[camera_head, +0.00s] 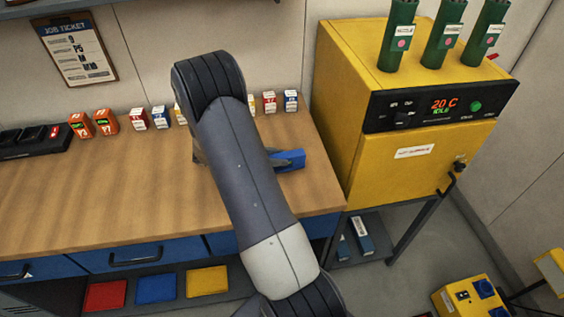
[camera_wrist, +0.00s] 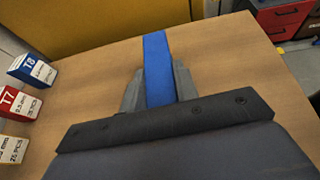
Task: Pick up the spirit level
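The spirit level is a blue bar (camera_head: 291,158) near the right end of the wooden bench, partly hidden by my arm and fingers in the head view. In the wrist view the blue bar (camera_wrist: 158,72) runs straight out from between my two grey fingers. My gripper (camera_wrist: 160,85) has one finger against each long side of the bar, with no clear gap, so it looks shut on it. The near end of the level is hidden under my gripper. I cannot tell whether the level rests on the bench or is slightly raised.
The wooden bench (camera_head: 100,185) carries small labelled boxes (camera_head: 139,119) along its back and a dark charger (camera_head: 30,142) at left. A yellow oven (camera_head: 400,160) with green canisters (camera_head: 398,38) stands close on the right. The bench's front left is clear.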

